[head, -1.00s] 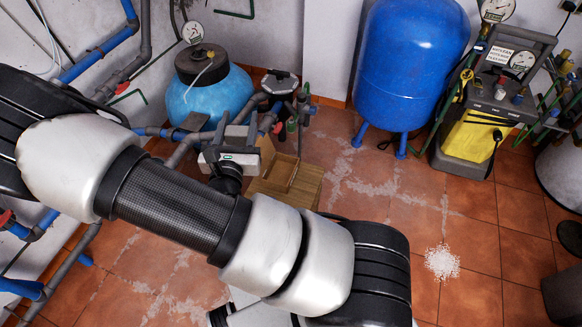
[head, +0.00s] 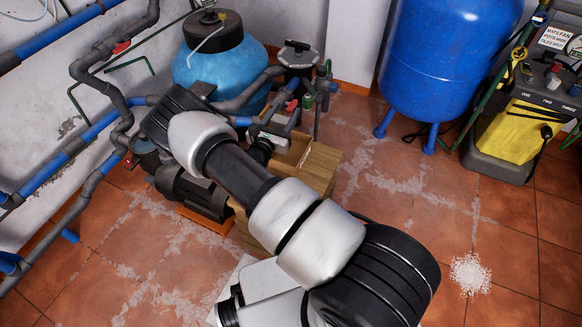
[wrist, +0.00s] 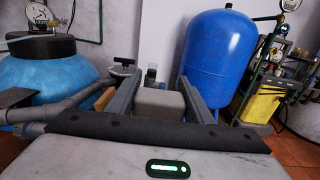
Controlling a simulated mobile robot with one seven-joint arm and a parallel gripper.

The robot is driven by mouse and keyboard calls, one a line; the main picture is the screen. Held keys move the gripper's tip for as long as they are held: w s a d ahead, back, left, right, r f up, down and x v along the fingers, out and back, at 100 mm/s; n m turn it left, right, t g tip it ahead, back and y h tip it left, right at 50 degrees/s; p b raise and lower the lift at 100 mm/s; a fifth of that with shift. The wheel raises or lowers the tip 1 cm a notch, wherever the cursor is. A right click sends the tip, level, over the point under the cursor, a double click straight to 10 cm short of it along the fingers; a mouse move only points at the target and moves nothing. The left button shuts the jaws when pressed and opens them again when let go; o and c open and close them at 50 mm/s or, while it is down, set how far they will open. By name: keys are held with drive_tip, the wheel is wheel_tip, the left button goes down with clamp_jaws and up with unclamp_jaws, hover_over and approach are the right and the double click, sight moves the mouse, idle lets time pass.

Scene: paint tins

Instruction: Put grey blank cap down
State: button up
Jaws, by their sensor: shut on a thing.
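In the wrist view my gripper (wrist: 160,84) has its two dark fingers on either side of a plain grey block-like piece, the grey blank cap (wrist: 158,104). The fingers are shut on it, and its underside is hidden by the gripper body. In the head view my gripper is mostly hidden behind my own arm, near the wooden box (head: 318,165). The cap cannot be made out clearly there.
A blue tank with a dark top (head: 222,66) and grey pipes stand at the back left. A tall blue vessel (head: 445,55) stands at the back right beside a yellow-fronted machine (head: 512,128). White granules (head: 470,274) lie on the tiles. The right floor is mostly clear.

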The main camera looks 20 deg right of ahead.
drive_tip(key=b, duration=0.3)
hover_over(291, 156)
wheel_tip(291, 156, down, 8)
drive_tip(key=shift+m+g, duration=0.3)
drive_tip(key=shift+w+f+b, duration=0.1)
drive_tip(key=shift+f+b, duration=1.4)
drive_tip(key=shift+f, duration=3)
drive_tip(key=shift+f, duration=0.15)
drive_tip(key=shift+f, duration=0.45)
drive_tip(key=o, duration=0.9)
drive_tip(key=shift+d+f, duration=0.1)
drive_tip(key=shift+c, duration=0.2)
